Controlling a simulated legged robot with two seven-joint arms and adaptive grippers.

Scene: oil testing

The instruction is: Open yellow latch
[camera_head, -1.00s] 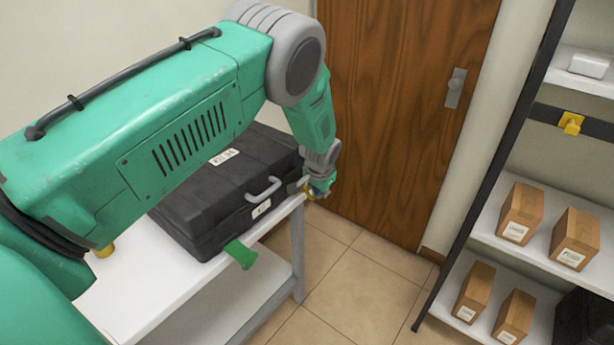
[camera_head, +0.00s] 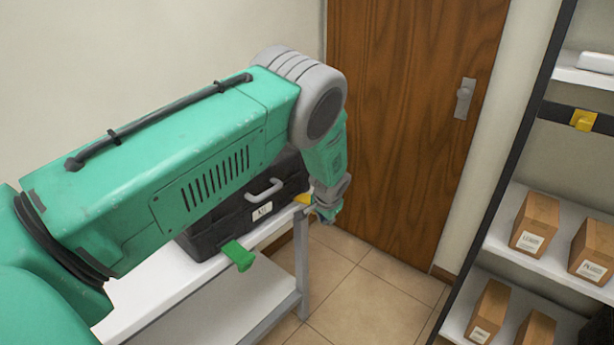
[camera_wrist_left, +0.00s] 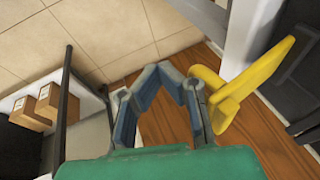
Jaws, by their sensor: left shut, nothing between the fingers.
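The black case (camera_head: 215,235) lies on the white table, partly hidden by my left arm. The yellow latch (camera_head: 304,199) shows as a small patch at the right end of the case's front. In the left wrist view the yellow latch (camera_wrist_left: 250,85) is large and sticks out at a slant from the dark case. My left gripper (camera_head: 326,212) is just right of the latch, past the case's corner. In the wrist view its fingers (camera_wrist_left: 157,70) are shut and empty, with the latch close beside the right finger; I cannot tell whether they touch. My right gripper is out of view.
A green latch (camera_head: 239,255) sticks out from the case's front, left of the grey handle (camera_head: 264,189). The table edge (camera_head: 290,222) runs just below the gripper. A wooden door (camera_head: 405,120) stands behind; a shelf with boxes (camera_head: 535,224) is at right. Floor between is clear.

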